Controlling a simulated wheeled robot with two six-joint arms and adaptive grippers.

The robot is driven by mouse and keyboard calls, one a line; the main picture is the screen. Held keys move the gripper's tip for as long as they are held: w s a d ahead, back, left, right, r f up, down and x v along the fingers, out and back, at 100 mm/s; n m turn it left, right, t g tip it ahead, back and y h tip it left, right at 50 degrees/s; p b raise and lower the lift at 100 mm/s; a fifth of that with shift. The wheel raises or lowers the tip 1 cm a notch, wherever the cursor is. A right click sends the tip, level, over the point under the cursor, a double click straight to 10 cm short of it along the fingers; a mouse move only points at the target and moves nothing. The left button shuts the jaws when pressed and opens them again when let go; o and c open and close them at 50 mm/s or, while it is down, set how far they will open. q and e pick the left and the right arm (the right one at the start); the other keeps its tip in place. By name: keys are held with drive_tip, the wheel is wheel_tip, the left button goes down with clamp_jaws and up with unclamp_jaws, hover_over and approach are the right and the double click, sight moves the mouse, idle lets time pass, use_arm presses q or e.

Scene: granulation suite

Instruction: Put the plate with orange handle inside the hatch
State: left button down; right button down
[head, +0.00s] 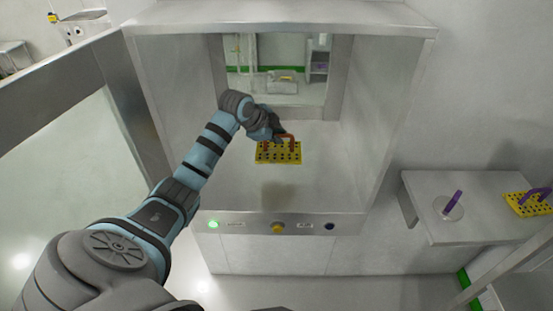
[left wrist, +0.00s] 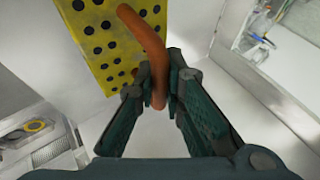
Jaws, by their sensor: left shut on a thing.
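The yellow plate (head: 270,154) with dark holes and an orange handle (head: 291,142) is inside the open hatch (head: 340,180). My left gripper (head: 283,138) reaches into the hatch and is shut on the orange handle. In the left wrist view the fingers (left wrist: 158,88) close around the handle (left wrist: 146,38), with the yellow plate (left wrist: 108,40) behind it. I cannot tell whether the plate touches the hatch floor; a dark shadow lies in front of it. My right gripper is not in view.
A window at the hatch's back shows another room. The open hatch door (head: 125,110) stands at the left. A side shelf (head: 465,185) at the right holds a round plate with a purple handle (head: 453,202) and a yellow plate with a purple handle (head: 527,204). Buttons line the hatch's front edge.

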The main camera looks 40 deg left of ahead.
sight(289, 152)
use_arm(q)
wheel_tip(289, 152, down, 9)
drive_tip(key=shift+f, duration=0.1)
drive_tip(key=c, duration=1.7)
unclamp_jaws()
